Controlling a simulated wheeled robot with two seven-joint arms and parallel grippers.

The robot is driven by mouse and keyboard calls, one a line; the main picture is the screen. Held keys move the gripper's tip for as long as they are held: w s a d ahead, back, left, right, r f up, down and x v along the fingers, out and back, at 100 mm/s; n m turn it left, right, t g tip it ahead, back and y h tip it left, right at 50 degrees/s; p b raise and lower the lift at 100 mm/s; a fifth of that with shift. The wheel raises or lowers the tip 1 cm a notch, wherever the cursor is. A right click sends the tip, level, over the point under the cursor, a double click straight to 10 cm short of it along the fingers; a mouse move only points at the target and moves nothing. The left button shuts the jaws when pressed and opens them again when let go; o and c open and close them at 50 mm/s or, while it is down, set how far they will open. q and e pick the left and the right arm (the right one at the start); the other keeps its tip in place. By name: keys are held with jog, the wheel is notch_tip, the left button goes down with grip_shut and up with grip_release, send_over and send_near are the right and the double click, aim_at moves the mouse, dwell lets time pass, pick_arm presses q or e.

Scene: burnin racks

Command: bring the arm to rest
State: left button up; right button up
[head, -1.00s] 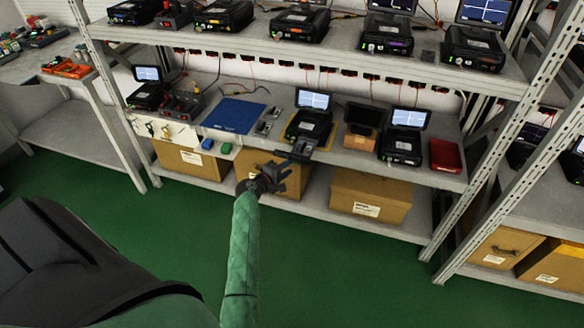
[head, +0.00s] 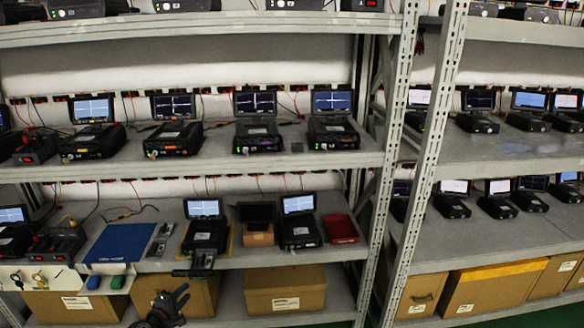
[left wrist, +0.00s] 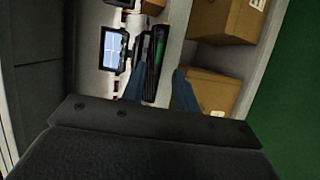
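My left gripper (head: 172,302) is at the bottom of the head view, in front of the lower rack shelf and a cardboard box. In the left wrist view its two blue-grey fingers (left wrist: 160,88) stand apart, with nothing visibly held between them. A black device with a lit screen (head: 204,228) stands on the shelf beyond the gripper. Most of my left arm is out of the head view. My right gripper is not in view.
Cardboard boxes (head: 285,290) stand below. A perforated upright (head: 392,150) separates this rack from the right one. Green floor (left wrist: 293,90) shows in the left wrist view.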

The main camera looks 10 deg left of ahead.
pick_arm(q)
jog(key=s+d+r+m+g, duration=0.3)
jog(key=s+d+m+g, duration=0.7)
jog(key=d+m, duration=0.55)
jog(key=s+d+f+m+g, duration=0.1)
jog(key=s+d, duration=0.3)
jog(key=s, duration=0.6)
jog(key=s+d+f+m+g, duration=0.1)
jog(key=s+d+f, duration=0.2)
jog(key=s, duration=0.7)
jog(key=s+d+f+m+g+y, duration=0.1)
jog(key=s+d+f+g, duration=0.1)
jog(key=s+d, duration=0.5)
jog(key=s, duration=0.3)
jog(key=shift+f, duration=0.4)
